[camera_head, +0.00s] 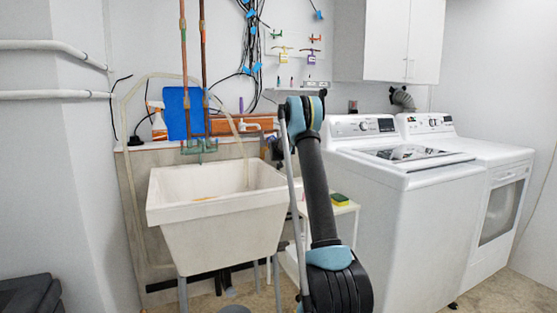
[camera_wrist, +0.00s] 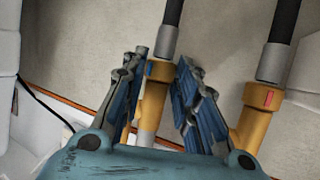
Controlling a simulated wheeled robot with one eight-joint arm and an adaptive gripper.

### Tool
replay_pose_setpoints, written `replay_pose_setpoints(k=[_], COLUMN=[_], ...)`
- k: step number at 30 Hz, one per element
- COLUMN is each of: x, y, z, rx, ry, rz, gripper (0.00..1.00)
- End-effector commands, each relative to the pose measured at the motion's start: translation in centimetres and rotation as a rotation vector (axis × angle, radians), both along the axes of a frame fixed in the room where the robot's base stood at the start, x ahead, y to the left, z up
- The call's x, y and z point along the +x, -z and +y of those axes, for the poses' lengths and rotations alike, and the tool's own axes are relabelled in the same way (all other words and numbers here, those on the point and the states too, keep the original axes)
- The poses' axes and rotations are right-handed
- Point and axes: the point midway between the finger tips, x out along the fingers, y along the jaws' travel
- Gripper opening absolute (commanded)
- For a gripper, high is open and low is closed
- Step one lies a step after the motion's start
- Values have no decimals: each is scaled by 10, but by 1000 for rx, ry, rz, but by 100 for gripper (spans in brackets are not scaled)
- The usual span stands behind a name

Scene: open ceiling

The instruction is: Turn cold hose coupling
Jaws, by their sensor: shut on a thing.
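The cold hose coupling (camera_wrist: 157,72) is a brass fitting with a blue mark, joined to a grey sleeve and black hose above it. My gripper (camera_wrist: 160,84) has one finger on each side of this coupling and is shut on it. A second brass coupling (camera_wrist: 250,120) with a red mark stands to the right, outside the fingers, with its own black hose (camera_wrist: 285,25). In the head view my arm reaches up beside the washer, and the gripper and couplings are hidden or cannot be made out.
A white washer (camera_head: 385,215) and dryer (camera_head: 505,205) stand to the right of my arm. A utility sink (camera_head: 215,222) stands to the left. A small shelf stand (camera_head: 343,208) with a sponge (camera_head: 341,199) is between them. A white cabinet (camera_head: 388,40) hangs above.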

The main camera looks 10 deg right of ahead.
Motion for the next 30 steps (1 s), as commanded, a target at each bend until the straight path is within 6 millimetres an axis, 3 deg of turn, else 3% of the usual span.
replay_pose_setpoints(k=[28,29,30], x=[0,0,0], y=[1,1,1], z=[2,2,2], rx=[1,1,1], ry=[87,87,87], rz=[3,3,3], gripper=[4,30,39])
